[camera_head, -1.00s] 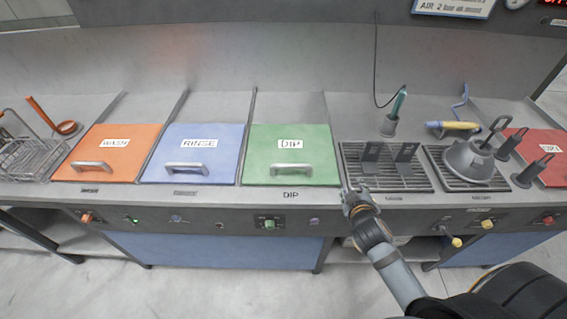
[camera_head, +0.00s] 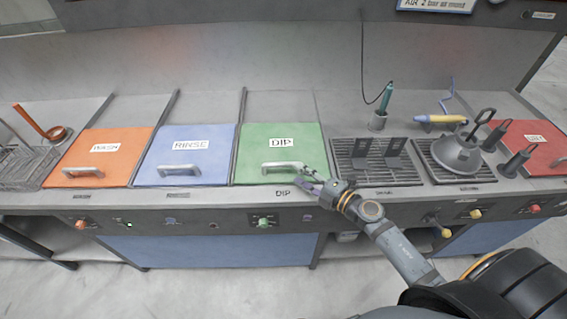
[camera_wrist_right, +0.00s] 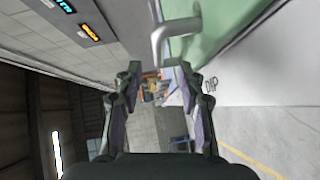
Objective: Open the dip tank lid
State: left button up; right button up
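The green dip tank lid (camera_head: 256,150), labelled DIP, lies shut in the counter in the head view. Its silver handle (camera_head: 283,167) is near its front edge. My right gripper (camera_head: 307,180) is just right of and in front of the handle, with its fingers pointing left. In the right wrist view the handle (camera_wrist_right: 172,35) is ahead of the fingers, and a green part of the lid (camera_wrist_right: 232,20) shows at the top right. The right gripper (camera_wrist_right: 158,72) is open, with nothing between its fingers. My left gripper is in neither view.
The blue RINSE lid (camera_head: 172,152) and orange WASH lid (camera_head: 92,160) lie to the left, both shut. A grate (camera_head: 350,170) with two dark brackets is to the right. Knobs line the front panel below.

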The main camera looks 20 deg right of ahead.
aim_at(283, 165)
jog(key=x, duration=0.8)
jog(key=shift+p, duration=0.4)
grip_shut()
